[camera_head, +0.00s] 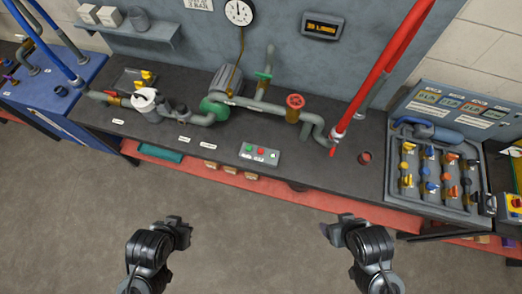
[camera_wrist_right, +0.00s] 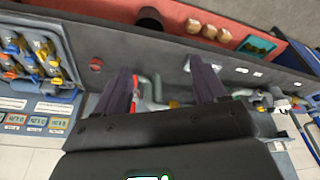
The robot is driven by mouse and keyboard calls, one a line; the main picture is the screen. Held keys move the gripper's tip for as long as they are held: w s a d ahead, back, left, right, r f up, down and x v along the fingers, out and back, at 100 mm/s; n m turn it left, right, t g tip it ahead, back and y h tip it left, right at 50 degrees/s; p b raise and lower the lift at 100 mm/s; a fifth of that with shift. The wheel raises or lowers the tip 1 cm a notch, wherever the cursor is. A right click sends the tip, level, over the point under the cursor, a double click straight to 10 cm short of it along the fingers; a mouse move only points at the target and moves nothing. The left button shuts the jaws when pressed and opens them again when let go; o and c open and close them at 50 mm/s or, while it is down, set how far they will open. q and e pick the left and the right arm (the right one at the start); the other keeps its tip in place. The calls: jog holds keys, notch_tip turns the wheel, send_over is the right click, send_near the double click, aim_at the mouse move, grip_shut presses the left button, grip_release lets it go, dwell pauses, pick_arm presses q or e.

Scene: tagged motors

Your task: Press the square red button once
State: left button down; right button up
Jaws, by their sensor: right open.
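A small grey control box (camera_head: 260,155) lies near the front edge of the dark workbench, left of the red pipe. It carries a red button (camera_head: 261,150) in the middle, with green buttons on either side; the red one's exact shape is too small to tell. My left gripper (camera_head: 184,232) is over the floor in front of the bench, well below and left of the box; its jaw opening is unclear. My right gripper (camera_head: 330,230) is also in front of the bench, right of the box. In the right wrist view its two fingers (camera_wrist_right: 164,85) are apart with nothing between them.
The workbench (camera_head: 345,180) holds green-grey piping and a red handwheel (camera_head: 295,101). A red pipe (camera_head: 380,70) rises steeply at the right. A grey valve panel (camera_head: 435,185) and a red-and-yellow switch (camera_head: 516,202) stand farther right. The space before the box is clear.

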grip_shut()
jog(key=shift+d, duration=0.1)
dwell(0.5)
jog(key=shift+w, duration=0.1)
dwell(0.6)
